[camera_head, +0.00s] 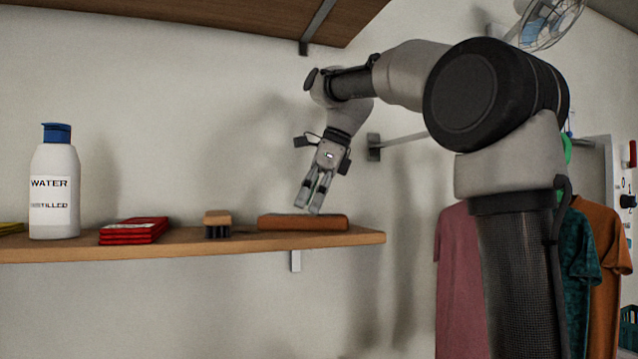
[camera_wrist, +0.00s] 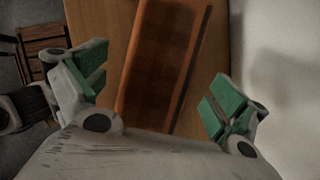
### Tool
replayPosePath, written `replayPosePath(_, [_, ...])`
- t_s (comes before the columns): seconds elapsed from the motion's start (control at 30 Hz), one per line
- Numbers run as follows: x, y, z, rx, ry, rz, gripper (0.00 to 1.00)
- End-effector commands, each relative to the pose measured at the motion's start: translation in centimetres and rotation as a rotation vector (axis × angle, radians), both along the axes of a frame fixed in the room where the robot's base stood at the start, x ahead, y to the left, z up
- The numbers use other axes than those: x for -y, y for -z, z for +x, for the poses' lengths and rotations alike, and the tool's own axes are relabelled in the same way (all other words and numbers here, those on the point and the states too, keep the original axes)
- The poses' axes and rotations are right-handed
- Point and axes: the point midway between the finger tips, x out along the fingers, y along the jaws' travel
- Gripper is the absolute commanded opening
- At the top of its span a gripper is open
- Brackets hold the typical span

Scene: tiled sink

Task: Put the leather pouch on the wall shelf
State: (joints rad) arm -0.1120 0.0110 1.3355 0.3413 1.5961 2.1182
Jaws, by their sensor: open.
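The leather pouch (camera_head: 302,223), a long flat brown piece, lies on the wooden wall shelf (camera_head: 365,237) near its right end. My gripper (camera_head: 309,208) points down just above the pouch. In the wrist view the pouch (camera_wrist: 165,60) lies lengthwise on the shelf (camera_wrist: 97,25), between the green-padded fingers of my gripper (camera_wrist: 157,88). The fingers are spread wide, apart from the pouch, and hold nothing. The pouch's near end is hidden behind my gripper body in the wrist view.
A brush (camera_head: 217,224), red packets (camera_head: 133,231) and a white water bottle (camera_head: 55,190) stand left of the pouch on the shelf. An upper shelf (camera_head: 200,18) hangs overhead. The wall is close behind. Shirts (camera_head: 458,270) hang at the right.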

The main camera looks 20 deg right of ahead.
Motion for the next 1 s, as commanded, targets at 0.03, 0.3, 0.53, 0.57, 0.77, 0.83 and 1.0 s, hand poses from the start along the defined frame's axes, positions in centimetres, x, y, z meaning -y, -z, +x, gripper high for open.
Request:
replayPosePath(0.03, [0.4, -1.0, -0.1, 0.004, 0.002, 0.0, 0.97])
replayPosePath(0.3, [2.5, -6.6, -0.9, 0.004, 0.002, 0.002, 0.97])
replayPosePath(0.53, [3.5, -9.1, -1.4, 0.002, 0.002, 0.0, 0.97])
replayPosePath(0.57, [3.6, -9.2, -1.4, 0.001, 0.001, 0.0, 0.97])
replayPosePath(0.77, [3.6, -9.4, -1.5, 0.0, 0.001, 0.0, 0.97])
replayPosePath(0.83, [3.6, -9.4, -1.5, 0.0, 0.001, 0.0, 0.97])
replayPosePath(1.0, [3.6, -9.3, -1.5, 0.0, 0.001, 0.0, 0.97])
